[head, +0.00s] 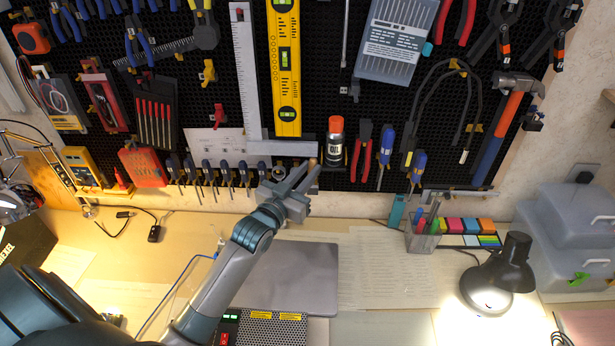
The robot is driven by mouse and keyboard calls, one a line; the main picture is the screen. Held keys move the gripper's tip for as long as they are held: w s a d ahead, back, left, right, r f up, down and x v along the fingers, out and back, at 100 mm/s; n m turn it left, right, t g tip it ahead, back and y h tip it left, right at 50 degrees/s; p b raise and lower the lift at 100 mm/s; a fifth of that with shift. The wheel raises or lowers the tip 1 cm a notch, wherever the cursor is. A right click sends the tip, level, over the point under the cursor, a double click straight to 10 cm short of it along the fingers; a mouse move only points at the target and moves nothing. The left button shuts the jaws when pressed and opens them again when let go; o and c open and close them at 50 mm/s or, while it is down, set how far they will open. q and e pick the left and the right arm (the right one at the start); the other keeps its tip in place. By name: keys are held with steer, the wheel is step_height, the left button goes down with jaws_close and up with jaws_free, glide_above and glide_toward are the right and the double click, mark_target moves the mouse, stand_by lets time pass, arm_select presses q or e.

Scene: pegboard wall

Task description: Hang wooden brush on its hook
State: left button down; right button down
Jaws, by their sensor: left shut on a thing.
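My left gripper (300,184) is in front of the lower edge of the pegboard, above the back of the desk. It is shut on a thin tan wooden piece (312,163), which looks like the wooden brush. Only its tip shows above the fingers; the rest is hidden by the gripper. I cannot tell which hook belongs to the brush. My right gripper is not in view.
A spray can (335,140), red pliers (361,150) and a row of small screwdrivers (228,172) hang close around the gripper. A yellow level (285,70) and a steel square (246,75) are above. A closed laptop (290,275), pen cup (424,236) and lamp (500,275) stand on the desk.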

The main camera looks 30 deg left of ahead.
arm_select(q)
steer(key=shift+w+a, duration=0.1)
steer(key=shift+w, duration=0.05)
steer(key=shift+f, duration=0.1)
stand_by(0.5)
steer(key=c, duration=1.5)
jaws_free()
steer(key=shift+c, duration=0.2)
